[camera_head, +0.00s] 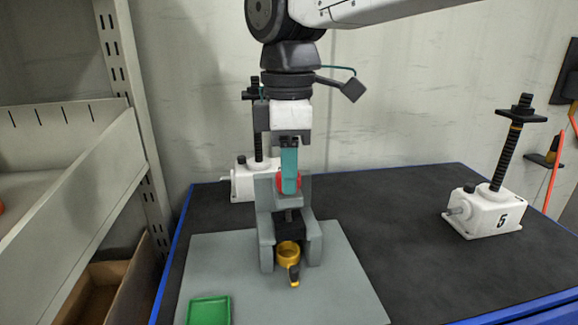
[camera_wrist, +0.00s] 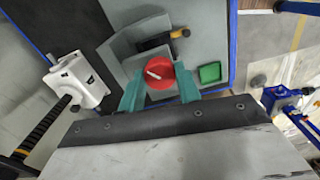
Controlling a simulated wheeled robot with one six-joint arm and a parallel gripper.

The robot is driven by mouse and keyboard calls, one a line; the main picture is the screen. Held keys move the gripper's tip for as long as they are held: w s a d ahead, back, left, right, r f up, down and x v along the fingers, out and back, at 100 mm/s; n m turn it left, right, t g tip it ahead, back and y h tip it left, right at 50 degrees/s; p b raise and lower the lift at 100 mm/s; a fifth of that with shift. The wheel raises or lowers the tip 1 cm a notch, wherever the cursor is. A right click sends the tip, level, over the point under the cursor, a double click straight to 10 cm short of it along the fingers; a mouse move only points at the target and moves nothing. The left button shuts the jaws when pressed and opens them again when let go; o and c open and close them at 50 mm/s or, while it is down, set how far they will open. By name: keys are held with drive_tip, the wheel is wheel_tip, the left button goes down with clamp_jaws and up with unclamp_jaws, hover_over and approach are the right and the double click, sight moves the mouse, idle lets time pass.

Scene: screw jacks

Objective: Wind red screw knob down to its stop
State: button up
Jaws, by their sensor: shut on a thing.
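The red screw knob (camera_head: 307,181) sits at the top of a grey stand (camera_head: 266,225) on the grey mat. It also shows in the wrist view (camera_wrist: 160,76), round, with a white pointer mark across its face. My gripper (camera_head: 289,186), with teal fingers, reaches down from above and is shut on the knob, one finger on each side in the wrist view (camera_wrist: 160,84). A threaded spindle (camera_head: 289,214) and a black block (camera_head: 290,232) show below the knob. A yellow ring with a dark handle (camera_head: 289,254) is low at the front of the stand. The fingers partly hide the knob in the head view.
A green tray (camera_head: 209,311) lies at the mat's front left. A white screw jack marked 5 (camera_head: 485,213) stands at the right; another white jack (camera_head: 241,181) stands behind my gripper. Shelving (camera_head: 75,150) is at the left.

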drive_tip(key=m, duration=0.4)
drive_tip(key=shift+r+m, duration=0.15)
drive_tip(key=shift+m, duration=0.25)
drive_tip(key=m, duration=1.4)
drive_tip(key=shift+m, duration=0.4)
drive_tip(key=o, duration=1)
drive_tip(key=shift+c, duration=0.2)
wheel_tip(320, 180, up, 8)
drive_tip(key=shift+f, duration=0.15)
